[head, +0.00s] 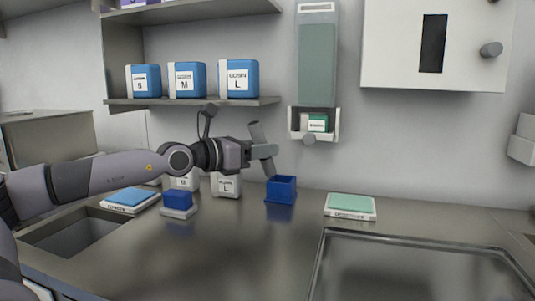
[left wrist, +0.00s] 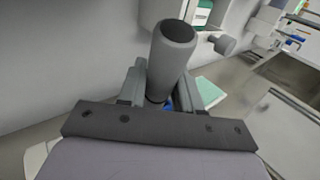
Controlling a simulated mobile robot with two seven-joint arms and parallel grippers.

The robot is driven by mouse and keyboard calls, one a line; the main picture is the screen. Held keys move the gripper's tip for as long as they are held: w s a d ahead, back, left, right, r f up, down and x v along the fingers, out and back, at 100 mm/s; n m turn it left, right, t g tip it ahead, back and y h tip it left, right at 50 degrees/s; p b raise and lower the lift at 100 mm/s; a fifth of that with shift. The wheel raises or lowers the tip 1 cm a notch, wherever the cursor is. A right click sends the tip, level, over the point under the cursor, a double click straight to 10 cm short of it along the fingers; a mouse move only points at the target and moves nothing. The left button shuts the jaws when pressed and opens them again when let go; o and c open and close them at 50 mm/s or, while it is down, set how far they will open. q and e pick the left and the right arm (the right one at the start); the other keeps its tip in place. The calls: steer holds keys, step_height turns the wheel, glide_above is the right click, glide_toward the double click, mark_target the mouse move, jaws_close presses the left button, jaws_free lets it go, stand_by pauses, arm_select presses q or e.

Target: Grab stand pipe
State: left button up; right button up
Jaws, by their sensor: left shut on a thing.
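The stand pipe (head: 257,132) is a grey tube with an open end, held up above the counter and tilted in the head view. In the left wrist view the pipe (left wrist: 171,62) rises between the fingers, with its dark hollow end facing up. My left gripper (head: 264,152) is shut on the pipe, in front of the back wall. In the left wrist view the fingers of the left gripper (left wrist: 165,90) lie on either side of it. The pipe's lower part is hidden there. My right gripper is not in view.
A blue open box (head: 281,194) stands on the counter just below the left gripper. White boxes (head: 226,185) and a small blue block (head: 178,200) are left of it. A green-topped pack (head: 350,205) and a metal tray (head: 325,255) are to the right. Mid-counter is clear.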

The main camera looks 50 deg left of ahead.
arm_select(q)
steer(key=s+a+r+g+b, duration=0.1)
steer(key=s+g+b, duration=0.1)
steer(key=s, duration=0.7)
steer(key=s+a+r+g+b, duration=0.1)
steer(key=s+a+g+b, duration=0.1)
steer(key=s, duration=0.8)
steer(key=shift+a+y, duration=0.15)
steer(key=shift+y, duration=0.15)
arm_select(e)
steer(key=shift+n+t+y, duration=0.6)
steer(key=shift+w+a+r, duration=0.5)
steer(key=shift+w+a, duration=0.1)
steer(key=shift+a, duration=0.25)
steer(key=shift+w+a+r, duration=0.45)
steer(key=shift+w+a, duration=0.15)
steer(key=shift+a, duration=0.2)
